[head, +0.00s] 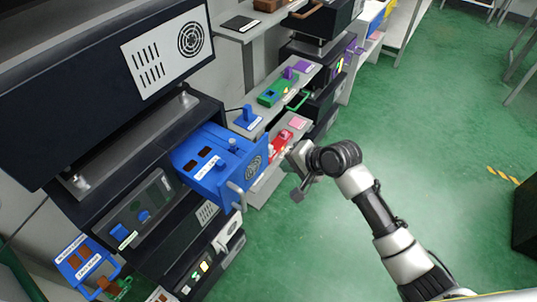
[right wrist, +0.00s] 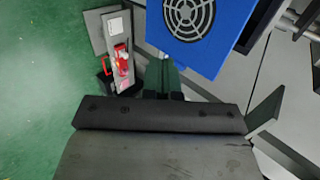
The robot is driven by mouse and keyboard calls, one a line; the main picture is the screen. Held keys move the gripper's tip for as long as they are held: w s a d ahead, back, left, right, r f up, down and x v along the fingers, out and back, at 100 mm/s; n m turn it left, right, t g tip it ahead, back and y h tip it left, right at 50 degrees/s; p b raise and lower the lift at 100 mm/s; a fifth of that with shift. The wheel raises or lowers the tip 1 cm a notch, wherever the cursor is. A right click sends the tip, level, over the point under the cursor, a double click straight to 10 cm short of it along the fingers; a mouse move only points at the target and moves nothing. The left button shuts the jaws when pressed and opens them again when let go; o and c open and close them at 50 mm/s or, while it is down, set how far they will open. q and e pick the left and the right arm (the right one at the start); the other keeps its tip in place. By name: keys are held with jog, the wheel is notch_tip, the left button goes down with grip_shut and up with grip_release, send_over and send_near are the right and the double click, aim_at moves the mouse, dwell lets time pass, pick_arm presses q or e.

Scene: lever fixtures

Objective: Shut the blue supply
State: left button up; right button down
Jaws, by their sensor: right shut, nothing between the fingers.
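The blue supply (head: 222,168) is a blue box unit that sticks out of the dark rack at centre left. Its top carries dark slots, a white label and a small blue knob (head: 232,145). A pale handle (head: 237,196) is on its front, and a round fan grille is beside it. The grille panel (right wrist: 205,32) also shows in the right wrist view, at the top. My right gripper (head: 298,172) is shut and empty, to the right of the blue supply and apart from it. My left gripper is not in view.
A dark unit with blue knobs (head: 143,216) is below left. Shelves at the back hold a green fixture (head: 272,96), a red fixture (head: 283,138) and another blue fixture (head: 248,118). Green floor (head: 430,130) is open on the right.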

aim_at(261, 160)
jog(key=w+a, duration=0.1)
jog(key=w+a+f+p, duration=0.1)
jog(key=w+a+f, duration=0.1)
jog(key=a, duration=0.1)
jog(key=shift+p, duration=0.3)
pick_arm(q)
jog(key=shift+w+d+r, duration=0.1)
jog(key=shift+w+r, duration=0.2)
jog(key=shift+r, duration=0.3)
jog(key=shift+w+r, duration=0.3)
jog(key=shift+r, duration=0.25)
pick_arm(e)
jog(key=shift+w+a+f, duration=0.1)
jog(key=shift+w+a, duration=0.3)
jog(key=shift+a, duration=0.15)
